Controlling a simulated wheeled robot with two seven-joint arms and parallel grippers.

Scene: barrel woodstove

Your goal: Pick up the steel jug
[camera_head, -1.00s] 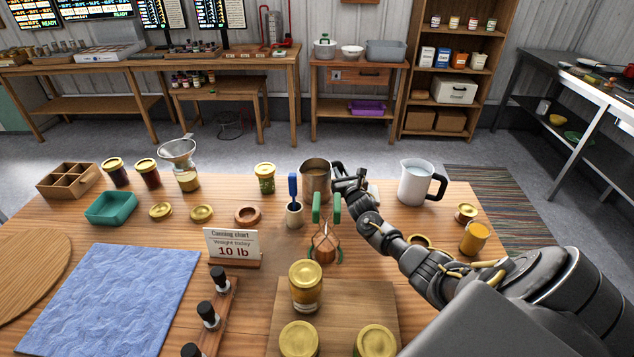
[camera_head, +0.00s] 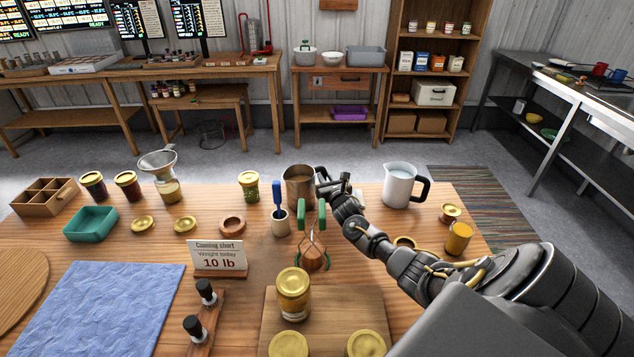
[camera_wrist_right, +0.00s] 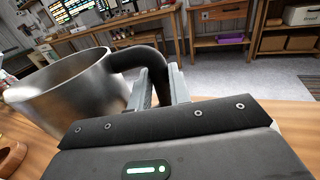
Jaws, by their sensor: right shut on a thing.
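The steel jug (camera_head: 299,188) stands upright toward the back middle of the wooden table, its black handle facing right. In the right wrist view the jug (camera_wrist_right: 70,92) fills the left side, open top up, its dark handle (camera_wrist_right: 140,57) running between my fingers. My right gripper (camera_head: 324,183) is at the handle and shut on it; its fingers also show in the right wrist view (camera_wrist_right: 158,88). Whether the jug's base touches the table cannot be told for certain. My left gripper is not in view.
A white jug (camera_head: 398,186) with a black handle stands to the right of my gripper. A cup with a blue-handled tool (camera_head: 280,218) and green-handled tongs (camera_head: 313,240) stand in front of the jug. A green-filled jar (camera_head: 249,186) is to its left.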

